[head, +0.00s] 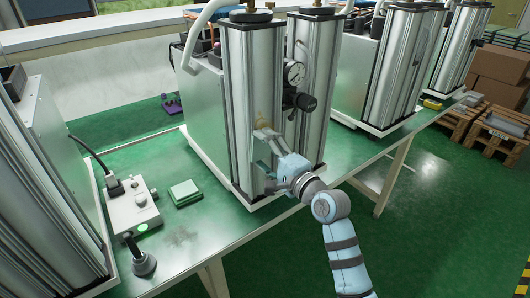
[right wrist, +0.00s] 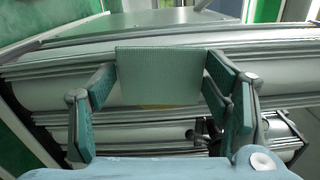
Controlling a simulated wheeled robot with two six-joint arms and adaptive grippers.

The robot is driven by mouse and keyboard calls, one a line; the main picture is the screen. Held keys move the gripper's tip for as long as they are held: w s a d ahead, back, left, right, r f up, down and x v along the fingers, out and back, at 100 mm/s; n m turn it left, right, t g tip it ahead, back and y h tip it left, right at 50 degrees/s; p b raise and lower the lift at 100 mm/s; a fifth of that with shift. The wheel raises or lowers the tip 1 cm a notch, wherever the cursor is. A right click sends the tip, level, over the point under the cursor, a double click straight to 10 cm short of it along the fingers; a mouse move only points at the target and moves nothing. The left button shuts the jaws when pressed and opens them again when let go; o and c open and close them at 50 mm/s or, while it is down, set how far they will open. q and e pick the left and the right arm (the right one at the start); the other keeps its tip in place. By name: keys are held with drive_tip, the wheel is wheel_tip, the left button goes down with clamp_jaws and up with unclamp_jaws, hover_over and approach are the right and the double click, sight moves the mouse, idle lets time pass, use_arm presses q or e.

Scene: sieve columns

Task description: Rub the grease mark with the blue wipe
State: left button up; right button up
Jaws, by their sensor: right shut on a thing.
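My right gripper (head: 266,152) is at the front of the near silver column (head: 250,90), its arm coming up from the lower right. In the right wrist view, the gripper (right wrist: 158,88) is shut on a flat square wipe (right wrist: 158,72), which looks pale grey-green rather than clearly blue. The wipe lies in front of the column, and I cannot tell if it touches it. A yellowish-brown grease mark (head: 262,122) shows on the column just above the fingers. In the right wrist view a yellowish patch shows at the wipe's edge, the rest covered. My left gripper is out of view.
A pressure gauge (head: 294,73) and black knob (head: 305,102) stick out right of the gripper. A green pad stack (head: 185,192) and a grey control box (head: 133,208) with a cable stand on the green bench (head: 190,240). More column units stand behind.

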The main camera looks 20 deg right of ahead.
drive_tip(key=shift+w, duration=0.1)
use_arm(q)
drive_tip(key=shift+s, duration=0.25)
use_arm(e)
drive_tip(key=shift+w+a+f, duration=0.1)
drive_tip(key=shift+w+f, duration=0.05)
drive_tip(key=shift+w, duration=0.2)
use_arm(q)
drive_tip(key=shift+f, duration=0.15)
use_arm(e)
drive_tip(key=shift+w+a, duration=0.2)
drive_tip(key=shift+w, duration=0.2)
